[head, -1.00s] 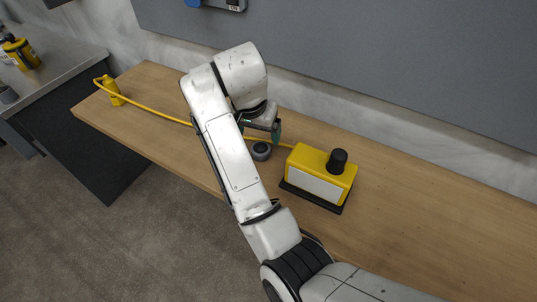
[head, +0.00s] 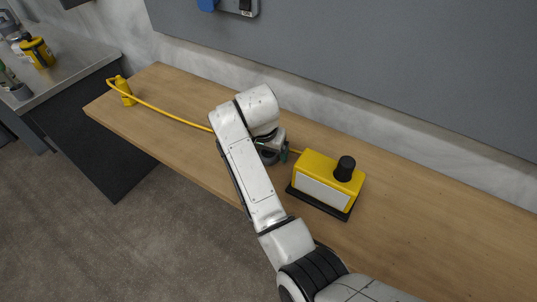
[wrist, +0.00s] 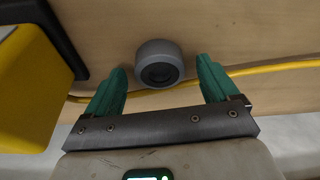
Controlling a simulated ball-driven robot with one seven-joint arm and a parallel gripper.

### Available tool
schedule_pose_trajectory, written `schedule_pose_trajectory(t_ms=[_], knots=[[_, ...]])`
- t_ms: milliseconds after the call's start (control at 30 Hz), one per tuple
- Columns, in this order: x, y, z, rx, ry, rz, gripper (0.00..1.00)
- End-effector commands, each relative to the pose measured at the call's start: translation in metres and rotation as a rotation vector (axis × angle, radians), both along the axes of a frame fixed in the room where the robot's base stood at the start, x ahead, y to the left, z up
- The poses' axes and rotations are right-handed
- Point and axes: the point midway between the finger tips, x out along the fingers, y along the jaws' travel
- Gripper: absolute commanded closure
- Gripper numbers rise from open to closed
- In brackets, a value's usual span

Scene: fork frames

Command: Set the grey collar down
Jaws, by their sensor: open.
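The grey collar (wrist: 159,62) is a short round ring with a dark centre. In the wrist view it sits on the wooden table just beyond and between the two green fingertips, apart from both. My gripper (wrist: 162,68) is open with nothing held between its fingers. In the head view the collar (head: 268,158) is partly hidden by my arm, and my gripper (head: 282,152) is close beside it. The yellow cable (wrist: 275,67) runs past the collar on the side toward my gripper's palm; whether they touch is unclear.
A yellow box (head: 325,182) with a black knob stands on a dark base right of the collar. The cable runs left to a small yellow plug (head: 124,90). The table (head: 440,235) is bare at the right. A grey wall panel (head: 400,70) is behind.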

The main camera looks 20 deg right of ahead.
Motion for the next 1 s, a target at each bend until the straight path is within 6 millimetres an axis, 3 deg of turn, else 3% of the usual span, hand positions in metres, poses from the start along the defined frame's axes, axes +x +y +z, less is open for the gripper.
schedule_pose_trajectory(t_ms=[67,833,1000], knots=[[0.0000,0.0000,0.0002,0.000,0.000,0.000,0.15],[0.0005,0.0001,0.0016,-0.001,-0.002,0.000,0.89],[0.0005,0.0001,0.0019,-0.001,-0.002,0.000,0.91]])
